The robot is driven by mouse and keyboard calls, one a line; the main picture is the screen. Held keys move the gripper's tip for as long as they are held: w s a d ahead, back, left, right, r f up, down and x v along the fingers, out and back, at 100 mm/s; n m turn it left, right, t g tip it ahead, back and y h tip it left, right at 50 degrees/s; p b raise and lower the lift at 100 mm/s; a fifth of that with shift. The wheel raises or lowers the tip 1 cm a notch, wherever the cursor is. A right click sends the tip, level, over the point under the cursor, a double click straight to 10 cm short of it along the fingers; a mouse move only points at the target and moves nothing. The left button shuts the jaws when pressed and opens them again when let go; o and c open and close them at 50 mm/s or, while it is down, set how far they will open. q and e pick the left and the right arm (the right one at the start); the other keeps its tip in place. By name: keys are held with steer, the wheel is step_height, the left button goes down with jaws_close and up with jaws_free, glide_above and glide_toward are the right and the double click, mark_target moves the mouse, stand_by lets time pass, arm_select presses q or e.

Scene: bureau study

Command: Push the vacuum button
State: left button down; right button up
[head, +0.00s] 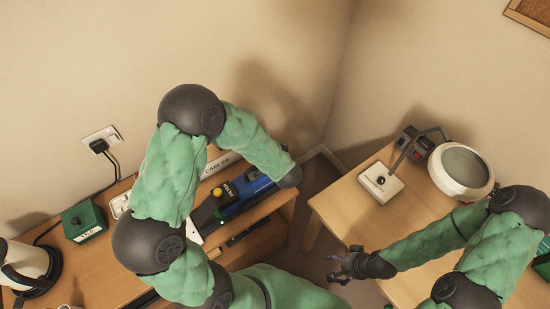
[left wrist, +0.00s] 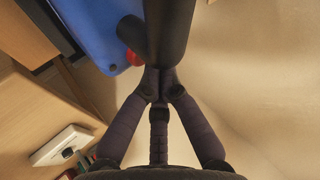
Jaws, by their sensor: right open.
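A blue and black hand-held device, which looks like the vacuum (head: 262,186), lies on the left desk, partly hidden by my left arm. It also shows as a blue body (left wrist: 97,28) in the left wrist view, with a small red part (left wrist: 133,57) on its edge. My left gripper (left wrist: 158,92) has its fingers drawn together beside that body. A dark cylinder (left wrist: 168,38) stands beyond the fingertips and partly covers the red part; I cannot tell whether they touch. In the head view the left gripper is hidden. My right gripper (head: 345,266) is open and empty by the right desk.
The left desk (head: 100,262) bears a green box (head: 84,221), a kettle (head: 28,268) and a yellow-topped item (head: 217,192). Walls stand close behind.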

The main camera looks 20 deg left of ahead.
stand_by(0.3)
arm_select(q)
step_height(320, 180, up, 6)
steer(key=p, duration=0.7)
steer(key=shift+r, duration=0.15)
stand_by(0.4)
